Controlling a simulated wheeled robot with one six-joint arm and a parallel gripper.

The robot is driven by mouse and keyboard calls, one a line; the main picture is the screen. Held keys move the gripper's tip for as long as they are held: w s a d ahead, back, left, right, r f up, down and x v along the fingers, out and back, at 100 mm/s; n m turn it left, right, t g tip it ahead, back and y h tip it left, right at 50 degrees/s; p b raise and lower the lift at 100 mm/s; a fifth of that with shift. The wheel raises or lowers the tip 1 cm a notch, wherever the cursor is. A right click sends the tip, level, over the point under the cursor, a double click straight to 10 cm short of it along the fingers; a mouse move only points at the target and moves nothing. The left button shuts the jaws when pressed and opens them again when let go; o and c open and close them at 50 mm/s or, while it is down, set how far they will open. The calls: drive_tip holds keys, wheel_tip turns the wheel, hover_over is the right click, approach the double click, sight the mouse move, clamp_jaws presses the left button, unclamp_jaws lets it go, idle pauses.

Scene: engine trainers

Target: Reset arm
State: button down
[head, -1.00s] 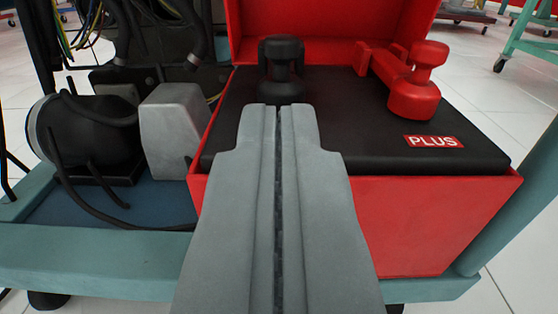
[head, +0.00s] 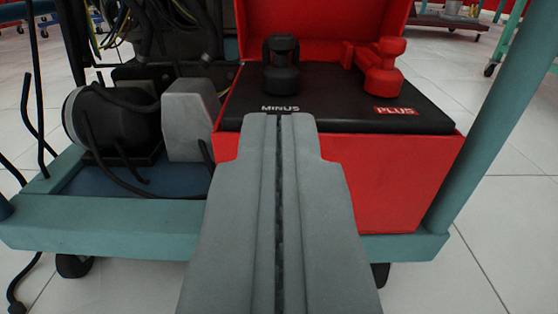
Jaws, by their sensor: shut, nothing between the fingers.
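My gripper (head: 279,118) is shut and empty, its two grey fingers pressed together along the centre of the head view. Its tips appear in front of the front edge of a red battery box (head: 400,185) with a black top. A black terminal (head: 281,68) stands on the top beyond the tips, behind a "MINUS" label (head: 280,108). A red terminal (head: 384,72) stands to the right, behind a red "PLUS" label (head: 397,111). The fingers look apart from both terminals. The fingers hide part of the box's front.
The box's red lid (head: 320,25) stands open behind the terminals. A teal cart frame (head: 110,225) runs along the front, with a teal post (head: 490,120) at right. A black cylindrical part (head: 110,120), a grey block (head: 190,120) and loose cables are at left. Tiled floor lies right.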

wheel_tip(320, 180, up, 29)
drive_tip(key=s+r, duration=0.5)
drive_tip(key=r, duration=0.6)
drive_tip(key=s+r, duration=0.4)
drive_tip(key=r, duration=0.8)
drive_tip(key=s+a+r, duration=0.1)
drive_tip(key=s+r, duration=0.9)
drive_tip(key=s, duration=0.5)
drive_tip(key=s+r, duration=1.1)
drive_tip(key=s, duration=0.5)
drive_tip(key=s+r+g, duration=0.1)
drive_tip(key=s, duration=1.3)
drive_tip(key=shift+s+a+r, duration=0.15)
drive_tip(key=shift+s, duration=0.05)
